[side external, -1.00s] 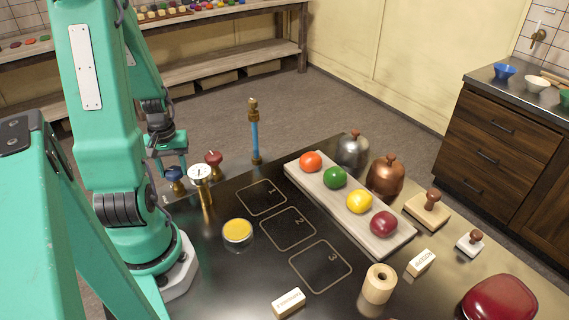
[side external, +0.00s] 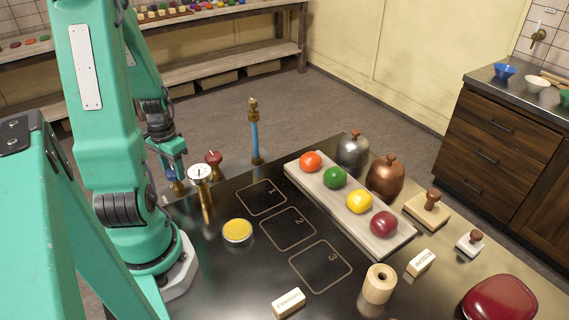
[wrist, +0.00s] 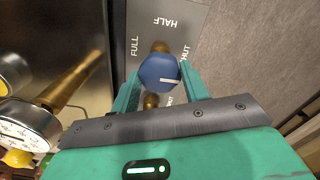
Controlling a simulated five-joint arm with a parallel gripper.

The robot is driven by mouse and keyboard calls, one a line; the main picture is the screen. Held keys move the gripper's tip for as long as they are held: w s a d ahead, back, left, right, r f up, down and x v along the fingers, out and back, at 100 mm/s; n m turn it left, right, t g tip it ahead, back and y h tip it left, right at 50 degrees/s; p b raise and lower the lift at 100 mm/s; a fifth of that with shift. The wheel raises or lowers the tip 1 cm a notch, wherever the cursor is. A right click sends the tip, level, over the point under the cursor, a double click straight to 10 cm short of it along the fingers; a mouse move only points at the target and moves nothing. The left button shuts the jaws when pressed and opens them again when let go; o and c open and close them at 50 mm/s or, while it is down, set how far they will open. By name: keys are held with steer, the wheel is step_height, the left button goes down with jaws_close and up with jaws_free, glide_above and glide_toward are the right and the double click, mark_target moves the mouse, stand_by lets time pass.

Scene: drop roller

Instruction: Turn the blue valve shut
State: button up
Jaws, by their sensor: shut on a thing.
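The blue valve (wrist: 154,68) is a blue knob with a white pointer line, on a grey plate (wrist: 187,18) lettered FULL, HALF and SHUT. In the wrist view its pointer line lies toward the right, below the SHUT lettering. My gripper (wrist: 159,84) is shut on the knob, one finger on each side. In the side view my gripper (side external: 170,162) is down at the blue valve and largely hides it.
A red valve (side external: 213,158) stands close to the right of the blue one. A white dial gauge (side external: 200,174) on a brass stem is just in front. A blue tube with a brass top (side external: 255,140) stands behind. A yellow-topped round jar (side external: 237,231) is nearer.

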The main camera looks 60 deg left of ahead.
mark_target(173, 170)
stand_by(0.5)
steer(key=o, duration=1)
steer(key=shift+r, duration=0.2)
steer(key=shift+r, duration=3.75)
steer(key=w+d+r+m+t, duration=0.1)
steer(key=w+d+r+t, duration=0.1)
steer(key=d+r, duration=0.3)
steer(key=w+d+r+m+t, duration=0.1)
steer(key=w+d+r, duration=0.3)
steer(key=d, duration=0.8)
steer(key=w+d+r+m+t, duration=0.2)
steer(key=d+r, duration=0.3)
steer(key=d, duration=0.3)
steer(key=shift+w+d+r+m+t, duration=0.15)
steer(key=shift+w+r+m+t, duration=0.2)
steer(key=shift+w, duration=0.35)
